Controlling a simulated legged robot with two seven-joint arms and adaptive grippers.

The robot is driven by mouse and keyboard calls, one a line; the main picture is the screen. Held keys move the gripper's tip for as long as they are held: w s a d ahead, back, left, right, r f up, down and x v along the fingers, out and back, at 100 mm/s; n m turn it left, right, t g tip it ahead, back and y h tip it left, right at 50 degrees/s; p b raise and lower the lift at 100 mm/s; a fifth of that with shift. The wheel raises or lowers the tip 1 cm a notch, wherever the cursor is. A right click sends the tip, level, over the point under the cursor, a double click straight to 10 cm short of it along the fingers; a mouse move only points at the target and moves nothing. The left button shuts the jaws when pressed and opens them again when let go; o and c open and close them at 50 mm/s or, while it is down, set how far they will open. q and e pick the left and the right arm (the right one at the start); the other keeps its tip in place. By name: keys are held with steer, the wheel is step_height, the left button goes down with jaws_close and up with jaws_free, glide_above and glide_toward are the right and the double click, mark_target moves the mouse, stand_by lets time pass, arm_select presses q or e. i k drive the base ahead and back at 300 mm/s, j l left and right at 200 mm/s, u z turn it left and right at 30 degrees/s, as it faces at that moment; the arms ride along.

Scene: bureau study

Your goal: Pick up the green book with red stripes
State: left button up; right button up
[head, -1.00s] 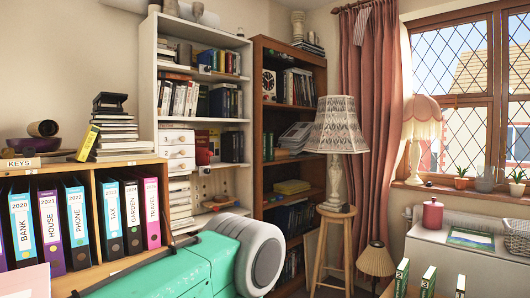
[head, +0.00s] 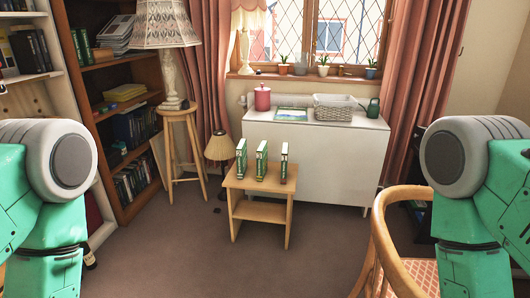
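Three books stand upright and apart on a small wooden table (head: 238,183) in the middle of the head view. The left book (head: 241,158) and the middle book (head: 261,160) show green covers with white markings. The right book (head: 284,163) is seen nearly edge-on, with pale and dark parts and a little reddish colour. The stripes are too small to tell for sure which book has red ones. Parts of both my arms show at the left and right edges, but neither gripper is in view.
A wooden chair (head: 384,240) stands at the front right. A white cabinet (head: 340,160) is behind the table, with a small lamp (head: 219,148) and a stool (head: 180,113) to its left. The carpet (head: 190,255) in front of the table is clear.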

mark_target(286, 145)
steer(key=i+j+z, duration=0.1)
steer(key=i+j, duration=0.15)
steer(key=i, duration=0.4)
steer(key=i+j+z, duration=0.1)
steer(key=i+j, duration=0.2)
steer(key=i, duration=0.35)
steer(key=i+j+z, duration=0.15)
steer(key=i+j, duration=0.25)
steer(key=i, duration=0.2)
steer(key=i+j+z, duration=0.1)
steer(key=i+j, duration=0.3)
steer(key=i, duration=0.2)
